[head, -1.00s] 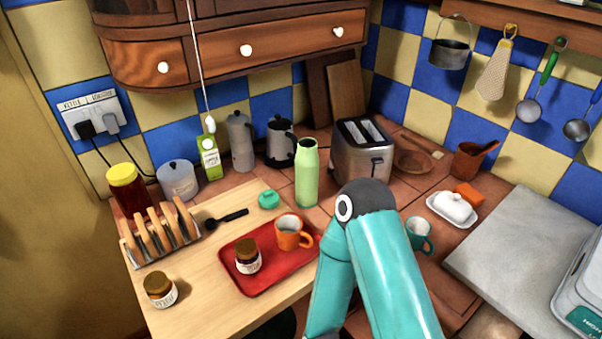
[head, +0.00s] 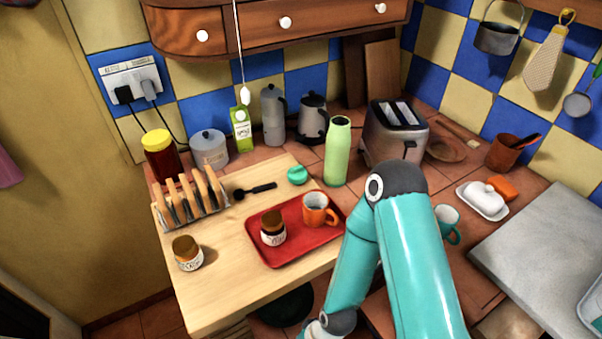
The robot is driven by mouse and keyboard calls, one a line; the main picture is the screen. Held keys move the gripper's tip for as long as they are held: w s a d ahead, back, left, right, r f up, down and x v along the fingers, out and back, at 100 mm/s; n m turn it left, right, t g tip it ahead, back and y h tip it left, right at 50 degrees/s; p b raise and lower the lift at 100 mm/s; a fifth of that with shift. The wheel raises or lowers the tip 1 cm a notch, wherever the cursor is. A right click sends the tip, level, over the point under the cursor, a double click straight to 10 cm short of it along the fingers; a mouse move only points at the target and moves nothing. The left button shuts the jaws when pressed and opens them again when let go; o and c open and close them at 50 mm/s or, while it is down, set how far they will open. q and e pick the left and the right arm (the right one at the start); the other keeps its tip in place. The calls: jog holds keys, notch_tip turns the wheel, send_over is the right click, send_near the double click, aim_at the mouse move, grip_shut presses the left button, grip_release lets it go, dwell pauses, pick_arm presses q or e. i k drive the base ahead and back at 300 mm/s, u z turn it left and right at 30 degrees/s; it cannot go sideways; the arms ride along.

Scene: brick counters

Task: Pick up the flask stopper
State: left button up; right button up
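The flask stopper (head: 298,175) is a small, round teal cap. It lies on the wooden board (head: 217,294) near its far right corner, behind the red tray (head: 286,258). The light green flask (head: 337,152) stands upright just right of the stopper, with a dark open top. One of my teal arms rises at the lower right, bent at its elbow. Its lower end leaves the bottom edge of the picture, so its gripper is hidden. Neither gripper shows.
A black spoon (head: 256,190) lies left of the stopper. A toast rack (head: 191,199) and another jar (head: 187,253) stand at the board's left. A toaster (head: 396,132) stands behind the flask.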

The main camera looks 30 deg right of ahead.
aim_at(296, 175)
jog(key=z, duration=2.05)
jog(key=i, duration=0.1)
jog(key=u, duration=3.3)
jog(key=k, duration=1.15)
jog(key=z, duration=0.65)
jog(key=i, duration=0.5)
